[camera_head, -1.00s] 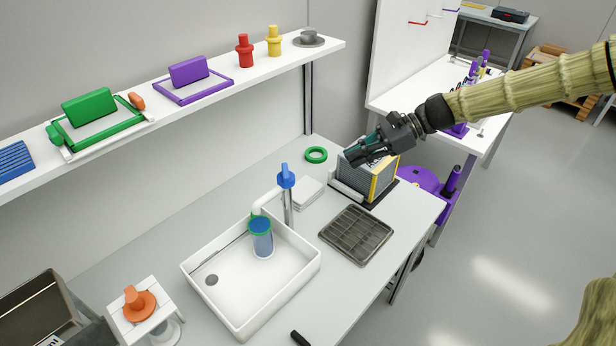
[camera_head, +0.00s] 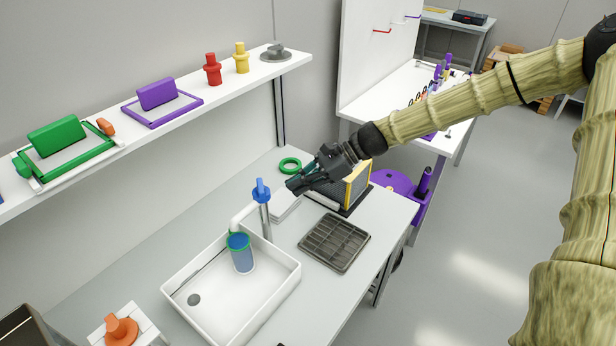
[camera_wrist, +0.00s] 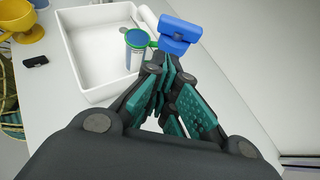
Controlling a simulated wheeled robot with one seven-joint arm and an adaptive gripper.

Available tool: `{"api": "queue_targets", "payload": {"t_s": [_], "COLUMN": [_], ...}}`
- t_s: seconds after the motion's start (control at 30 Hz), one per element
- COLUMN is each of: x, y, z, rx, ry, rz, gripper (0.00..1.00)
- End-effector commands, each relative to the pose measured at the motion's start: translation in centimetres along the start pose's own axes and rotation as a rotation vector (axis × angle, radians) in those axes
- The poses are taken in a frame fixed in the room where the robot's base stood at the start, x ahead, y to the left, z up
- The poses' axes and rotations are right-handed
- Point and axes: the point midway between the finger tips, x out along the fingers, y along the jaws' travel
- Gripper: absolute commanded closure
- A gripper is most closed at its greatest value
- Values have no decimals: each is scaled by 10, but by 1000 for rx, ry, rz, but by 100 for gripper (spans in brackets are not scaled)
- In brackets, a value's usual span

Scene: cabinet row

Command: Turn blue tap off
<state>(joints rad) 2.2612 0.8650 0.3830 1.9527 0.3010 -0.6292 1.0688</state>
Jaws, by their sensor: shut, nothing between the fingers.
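The blue tap handle (camera_head: 261,190) sits on top of a grey metal post with a white spout, at the back edge of the white sink basin (camera_head: 268,306). In the wrist view the blue handle (camera_wrist: 179,30) is just beyond my fingertips, slightly to the right. A blue cup with a green rim (camera_head: 240,253) stands in the basin under the spout. My gripper (camera_head: 292,186) is shut and empty, to the right of the handle and apart from it. In the wrist view my gripper (camera_wrist: 165,68) points toward the handle. Whether water runs cannot be told.
A box with a yellow edge (camera_head: 357,184) stands close behind my gripper. A green ring (camera_head: 290,165) and a dark grid tray (camera_head: 334,242) lie on the counter. A shelf (camera_head: 210,96) with several objects runs along the wall above.

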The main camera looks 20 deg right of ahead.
Motion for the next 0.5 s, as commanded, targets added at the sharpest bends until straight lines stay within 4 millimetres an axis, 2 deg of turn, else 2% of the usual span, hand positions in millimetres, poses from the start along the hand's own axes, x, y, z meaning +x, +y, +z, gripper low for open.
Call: {"api": "queue_targets", "payload": {"t_s": [0.3,0.5], "x": [31,43], "y": [1,1], "z": [12,18], "rx": [1,1], "ry": [0,0], "rz": [2,1], "gripper": [100,100]}}
